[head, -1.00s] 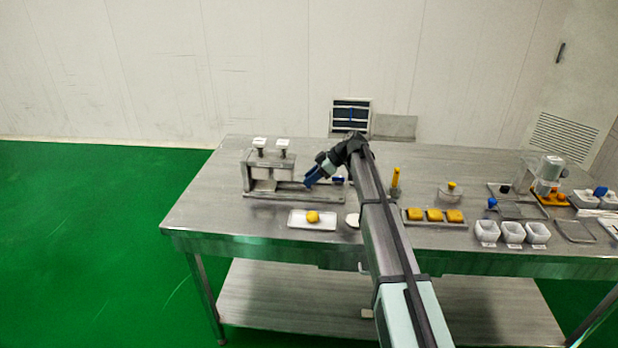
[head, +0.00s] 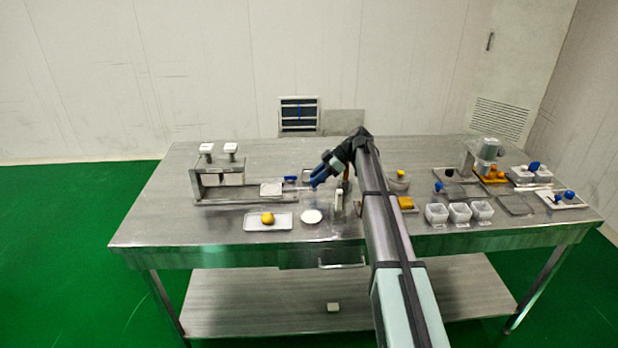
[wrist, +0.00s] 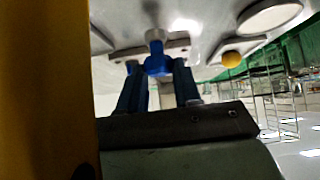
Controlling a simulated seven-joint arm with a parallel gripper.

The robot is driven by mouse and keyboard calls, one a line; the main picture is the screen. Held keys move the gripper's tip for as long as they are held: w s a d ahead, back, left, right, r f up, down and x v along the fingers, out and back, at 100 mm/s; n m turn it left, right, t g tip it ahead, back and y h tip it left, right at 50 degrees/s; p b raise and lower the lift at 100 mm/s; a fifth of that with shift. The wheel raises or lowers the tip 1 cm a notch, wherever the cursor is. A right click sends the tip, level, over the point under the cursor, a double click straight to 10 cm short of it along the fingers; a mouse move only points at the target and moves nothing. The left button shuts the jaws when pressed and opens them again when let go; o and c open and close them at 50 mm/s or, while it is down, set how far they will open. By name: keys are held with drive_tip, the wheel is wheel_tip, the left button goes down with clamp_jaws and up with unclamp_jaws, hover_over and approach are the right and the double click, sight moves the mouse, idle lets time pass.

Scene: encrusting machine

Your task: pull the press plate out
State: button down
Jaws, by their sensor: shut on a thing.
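The press (head: 207,180), a metal frame with two white-topped knobs, stands at the left of the table in the head view. The press plate (head: 271,188), a pale square, lies on the press's base to the right of the frame, clear of the knobs. My gripper (head: 316,180) is to the right of the plate. In the wrist view its blue fingers (wrist: 157,78) are shut on the plate's blue handle (wrist: 157,63), which joins a grey stem. The exact contact is partly hidden by the fingers.
A tray (head: 249,222) with a yellow ball and a round white dish (head: 311,216) lie in front of the press. White cups (head: 459,212) stand at right. A yellow surface (wrist: 45,90) fills the wrist view's left side.

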drive_tip(key=shift+d, duration=0.3)
drive_tip(key=c, duration=1.1)
unclamp_jaws()
drive_tip(key=o, duration=0.3)
drive_tip(key=shift+a, duration=0.1)
drive_tip(key=shift+r, duration=0.1)
drive_tip(key=v, duration=1.3)
drive_tip(key=shift+d+r, duration=0.2)
drive_tip(key=shift+d, duration=0.1)
